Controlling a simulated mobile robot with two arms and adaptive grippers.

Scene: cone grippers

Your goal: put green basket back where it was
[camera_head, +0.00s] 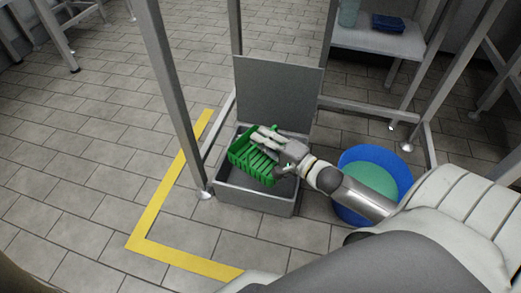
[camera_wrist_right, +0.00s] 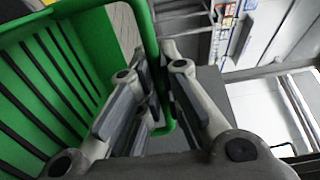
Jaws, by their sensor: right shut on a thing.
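The green basket (camera_head: 249,161) is slatted and sits tilted within the opening of a grey metal box (camera_head: 255,202) on the floor. The box's lid (camera_head: 278,92) stands open at the back. My right gripper (camera_head: 262,137) is shut on the basket's rim. In the right wrist view the fingers (camera_wrist_right: 160,85) close around the green rim, and the slatted basket wall (camera_wrist_right: 45,85) fills the left side. I cannot tell whether the basket touches the box floor. My left gripper is not in view.
A blue tub (camera_head: 349,205) with a green inside stands right of the box. Metal table legs (camera_head: 172,90) rise beside the box. Yellow tape (camera_head: 160,205) marks the tiled floor at left. A shelf (camera_head: 375,40) with a blue item (camera_head: 388,23) is behind.

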